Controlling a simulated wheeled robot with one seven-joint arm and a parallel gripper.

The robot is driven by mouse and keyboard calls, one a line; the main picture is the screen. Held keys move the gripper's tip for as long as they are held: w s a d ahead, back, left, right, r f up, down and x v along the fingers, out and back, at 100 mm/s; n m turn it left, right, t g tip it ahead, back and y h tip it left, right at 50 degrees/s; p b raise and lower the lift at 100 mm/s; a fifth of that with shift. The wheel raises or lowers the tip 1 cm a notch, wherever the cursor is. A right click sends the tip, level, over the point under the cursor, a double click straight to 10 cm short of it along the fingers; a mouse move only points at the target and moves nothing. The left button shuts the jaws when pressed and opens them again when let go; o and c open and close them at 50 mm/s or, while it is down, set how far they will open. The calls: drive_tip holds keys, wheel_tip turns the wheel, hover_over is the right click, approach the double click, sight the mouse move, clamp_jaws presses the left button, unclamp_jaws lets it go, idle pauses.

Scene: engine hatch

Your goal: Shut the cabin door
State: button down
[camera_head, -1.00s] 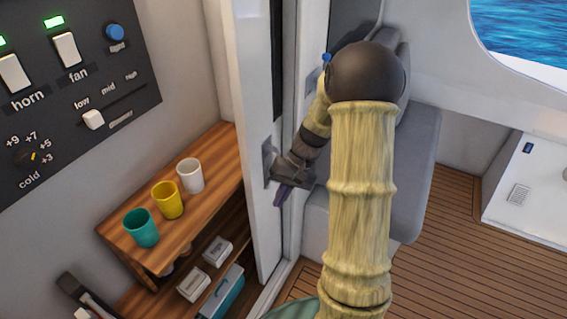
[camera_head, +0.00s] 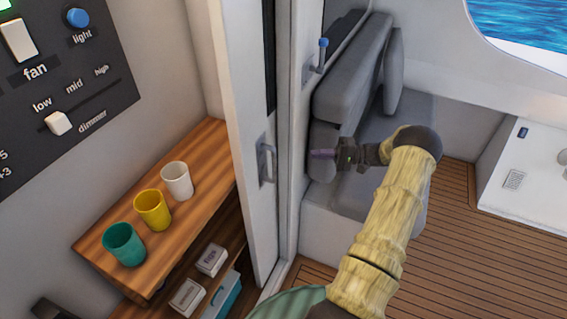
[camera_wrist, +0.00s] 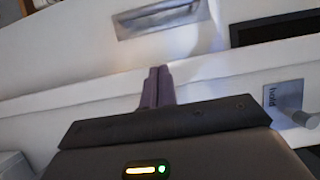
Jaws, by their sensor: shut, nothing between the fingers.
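The cabin door (camera_head: 248,130) is a tall white panel with a dark window strip, standing beside the shelf unit. Its grey pull handle (camera_head: 266,162) is unobstructed in the head view, and the handle plate also shows at the top of the wrist view (camera_wrist: 160,17). My gripper (camera_head: 322,154) is to the right of the handle, clear of it, in front of the grey seat. In the wrist view its purple fingers (camera_wrist: 157,85) are together and empty, pointing toward the white panels. I cannot tell whether the door is fully closed.
A blue-tipped lever (camera_head: 322,52) is on the wall right of the door; the wrist view shows a plate marked "hold" (camera_wrist: 284,97). A wooden shelf (camera_head: 205,215) with three cups is at left. The grey seat (camera_head: 385,105) is behind my gripper. Wooden floor (camera_head: 450,245) is clear at right.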

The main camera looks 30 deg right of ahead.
drive_tip(key=p, duration=0.4)
approach(269, 155)
drive_tip(key=x, duration=0.4)
drive_tip(key=shift+a+r, duration=0.1)
drive_tip(key=shift+a, duration=0.15)
drive_tip(key=s+a+p, duration=0.1)
drive_tip(key=s+a, duration=0.1)
drive_tip(key=shift+s+a+p, duration=0.1)
drive_tip(key=shift+s+p, duration=0.25)
